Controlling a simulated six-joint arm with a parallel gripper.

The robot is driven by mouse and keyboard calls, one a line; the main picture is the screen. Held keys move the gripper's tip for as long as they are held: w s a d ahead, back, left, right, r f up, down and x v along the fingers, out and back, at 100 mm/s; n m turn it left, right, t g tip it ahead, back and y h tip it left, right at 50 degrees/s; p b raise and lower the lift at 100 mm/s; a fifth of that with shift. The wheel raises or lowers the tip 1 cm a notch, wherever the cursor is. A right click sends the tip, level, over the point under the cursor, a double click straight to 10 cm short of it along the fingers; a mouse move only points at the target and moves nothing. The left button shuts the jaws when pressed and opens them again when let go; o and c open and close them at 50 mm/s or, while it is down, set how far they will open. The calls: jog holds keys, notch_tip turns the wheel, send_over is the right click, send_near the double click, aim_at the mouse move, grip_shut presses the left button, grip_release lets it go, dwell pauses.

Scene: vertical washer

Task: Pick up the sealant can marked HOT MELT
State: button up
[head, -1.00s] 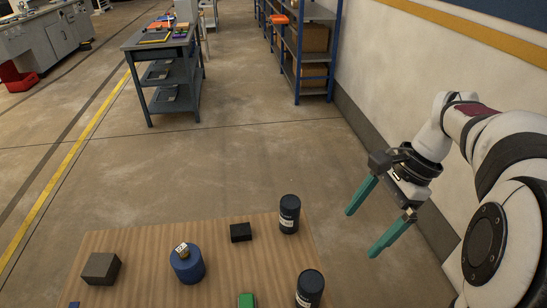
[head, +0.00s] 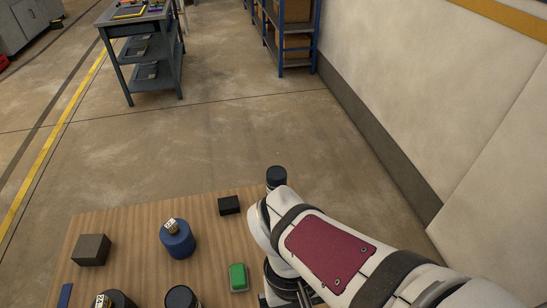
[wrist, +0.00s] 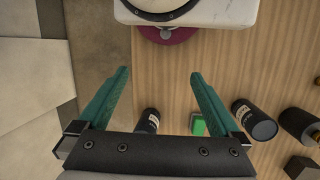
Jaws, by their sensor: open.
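Several dark cans with pale labels are in view. I cannot read HOT MELT on any of them. In the head view, one can (head: 276,177) is at the table's back right corner, partly behind my arm. Another can (head: 182,297) is at the front edge of the picture. A third can (head: 115,301) with a small marked block on top is left of it. In the wrist view, my gripper (wrist: 160,75) is open and empty. A labelled can (wrist: 148,122) shows beyond it, low between the fingers, and another can (wrist: 255,120) is right of the right finger.
The wooden table (head: 130,215) also holds a blue can (head: 177,241) with a small block on top, a black box (head: 229,205), a green block (head: 238,278) and a grey-brown box (head: 91,250). A wall (head: 410,100) stands at the right. A shelf and cart stand farther back.

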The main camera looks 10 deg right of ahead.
jog(key=w+a+f+n+t+h, duration=0.1)
jog(key=w+f+n+t+h, duration=0.2)
jog(key=n, duration=0.5)
jog(key=w+a+f+n+t+h, duration=0.2)
jog(key=w+f+n+t+h, duration=0.1)
jog(key=n, duration=0.5)
jog(key=w+a+f+n+t+h, duration=0.2)
jog(key=w+f+n, duration=0.3)
jog(key=n, duration=0.3)
jog(key=shift+f+n+t+h, duration=0.4)
jog(key=shift+f+t+h, duration=0.3)
jog(key=shift+t+h, duration=0.2)
jog(key=x, duration=1.5)
jog(key=shift+w+d, duration=0.2)
jog(key=shift+d, duration=0.05)
grip_shut()
